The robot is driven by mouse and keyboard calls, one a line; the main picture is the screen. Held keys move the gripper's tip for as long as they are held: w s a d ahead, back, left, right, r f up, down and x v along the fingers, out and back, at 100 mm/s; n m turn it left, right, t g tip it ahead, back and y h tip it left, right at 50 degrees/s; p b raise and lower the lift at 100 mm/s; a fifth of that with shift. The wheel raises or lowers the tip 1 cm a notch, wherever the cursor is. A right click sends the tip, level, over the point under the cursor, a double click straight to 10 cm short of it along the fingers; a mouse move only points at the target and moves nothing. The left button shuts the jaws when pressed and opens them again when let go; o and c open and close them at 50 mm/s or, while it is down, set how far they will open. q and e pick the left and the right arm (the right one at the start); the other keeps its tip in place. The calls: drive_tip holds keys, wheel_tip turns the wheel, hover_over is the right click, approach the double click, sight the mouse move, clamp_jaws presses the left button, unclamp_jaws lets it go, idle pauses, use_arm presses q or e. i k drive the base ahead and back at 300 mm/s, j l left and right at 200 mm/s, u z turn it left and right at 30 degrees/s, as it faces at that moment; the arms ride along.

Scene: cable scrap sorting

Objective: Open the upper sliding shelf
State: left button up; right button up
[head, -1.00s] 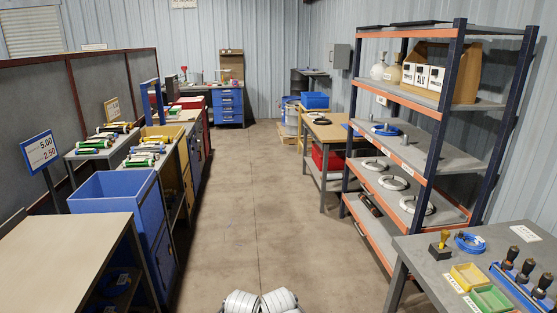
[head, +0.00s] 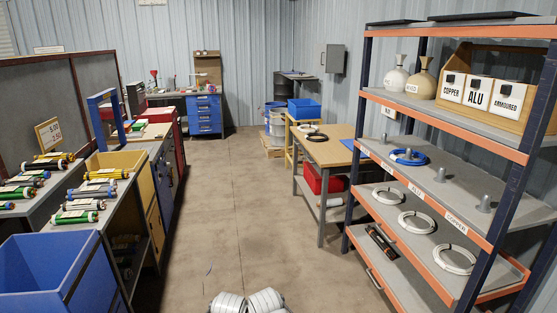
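The shelf rack with dark blue posts (head: 478,262) and orange-edged shelves stands at the right. Its upper shelf (head: 440,119) carries two bottles and a wooden box of labelled compartments. The middle shelf (head: 452,188) holds a blue cable coil (head: 408,157) and several grey pegs, with labels on its orange front rail. No shelf is visibly pulled out. Neither of my grippers shows; only white rounded parts of mine appear at the bottom edge.
A wooden-topped table (head: 338,151) stands just beyond the rack. Benches with cable pieces and a blue bin (head: 45,275) line the left. A blue drawer cabinet (head: 203,114) stands at the back.

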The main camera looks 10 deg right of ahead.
sight(419, 249)
drive_tip(key=i+z, duration=0.35)
drive_tip(key=i, duration=0.4)
drive_tip(key=i+z, duration=0.35)
drive_tip(key=i, duration=0.35)
drive_tip(key=i+l+z, duration=0.15)
drive_tip(key=i+l, duration=0.15)
drive_tip(key=i, duration=0.2)
drive_tip(key=i+l+z, duration=0.15)
drive_tip(key=i, duration=0.35)
drive_tip(key=i+l+z, duration=0.1)
drive_tip(key=i+l, duration=0.15)
drive_tip(key=l, duration=0.2)
